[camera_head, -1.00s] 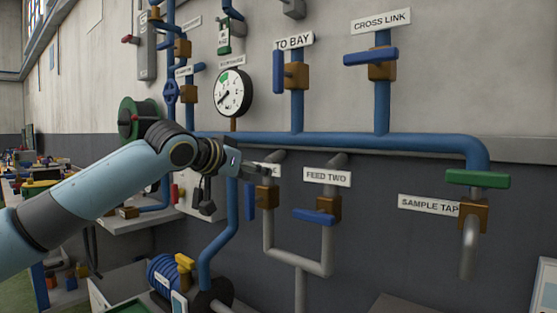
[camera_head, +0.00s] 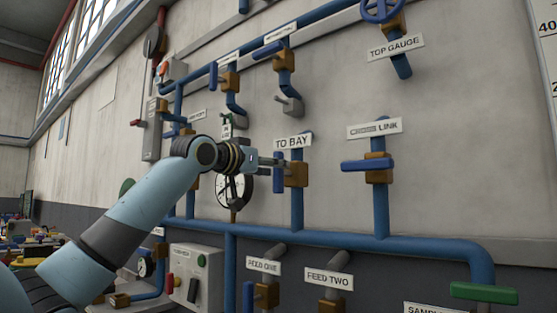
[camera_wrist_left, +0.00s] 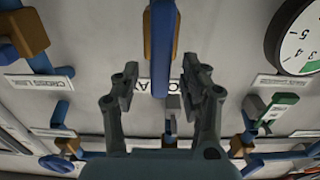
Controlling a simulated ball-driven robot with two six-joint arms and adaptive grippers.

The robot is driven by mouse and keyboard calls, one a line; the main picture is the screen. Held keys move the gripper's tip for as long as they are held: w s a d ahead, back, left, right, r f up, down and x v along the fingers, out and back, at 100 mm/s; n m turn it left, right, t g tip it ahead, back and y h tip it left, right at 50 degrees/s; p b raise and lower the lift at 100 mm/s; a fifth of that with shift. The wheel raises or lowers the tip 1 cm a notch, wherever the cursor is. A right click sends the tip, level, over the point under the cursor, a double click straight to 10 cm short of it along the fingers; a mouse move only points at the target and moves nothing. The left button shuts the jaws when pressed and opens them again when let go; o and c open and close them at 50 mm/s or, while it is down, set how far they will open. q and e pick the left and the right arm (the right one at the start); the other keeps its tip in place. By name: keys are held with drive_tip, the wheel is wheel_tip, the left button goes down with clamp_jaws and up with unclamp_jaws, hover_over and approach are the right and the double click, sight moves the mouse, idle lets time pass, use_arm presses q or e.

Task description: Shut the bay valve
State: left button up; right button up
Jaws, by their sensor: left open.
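The bay valve is a brown block (camera_head: 297,174) on a blue vertical pipe under the "TO BAY" label (camera_head: 294,142). Its blue lever (camera_head: 278,172) stands upright, in line with the pipe. In the left wrist view the lever (camera_wrist_left: 162,50) hangs from the top middle, with its end between my finger tips; I cannot tell whether a finger touches it. My left gripper (camera_head: 272,163) is open at the lever, and its two dark fingers (camera_wrist_left: 160,68) are spread around the lever's line. The label is partly hidden behind the lever and fingers there. My right gripper is not in view.
The cross link valve (camera_head: 379,166), with its blue lever level, is to the right. A round dial gauge (camera_head: 233,196) is partly hidden behind my left wrist. Feed one (camera_head: 267,294) and feed two (camera_head: 331,307) valves are below. Blank wall lies right of the cross link.

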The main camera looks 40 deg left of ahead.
use_arm(q)
drive_tip(key=shift+w, duration=1.25)
clamp_jaws()
